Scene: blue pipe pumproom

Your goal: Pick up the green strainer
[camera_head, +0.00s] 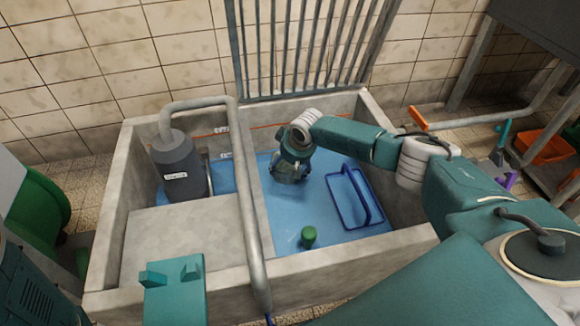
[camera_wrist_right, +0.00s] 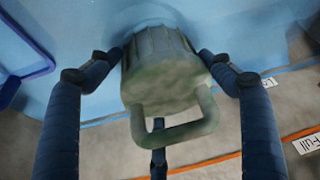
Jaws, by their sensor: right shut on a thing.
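The green strainer (camera_wrist_right: 164,75) is a grey-green ribbed cylinder with a loop handle at its near end in the right wrist view. My right gripper (camera_wrist_right: 158,72) has its dark blue fingers around it and is shut on it. In the head view my right gripper (camera_head: 290,172) reaches down into the blue-floored right compartment of the concrete basin (camera_head: 340,255). The strainer is mostly hidden there by the gripper. I cannot tell whether it touches the floor. My left gripper is not in view.
A blue open frame (camera_head: 352,198) and a small green cylinder (camera_head: 309,237) are in the same compartment. A grey pump (camera_head: 178,165) stands in the left compartment, its pipe (camera_head: 250,215) crossing the basin. A metal grating (camera_head: 305,50) stands behind. A "Full" label (camera_wrist_right: 312,140) marks the wall.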

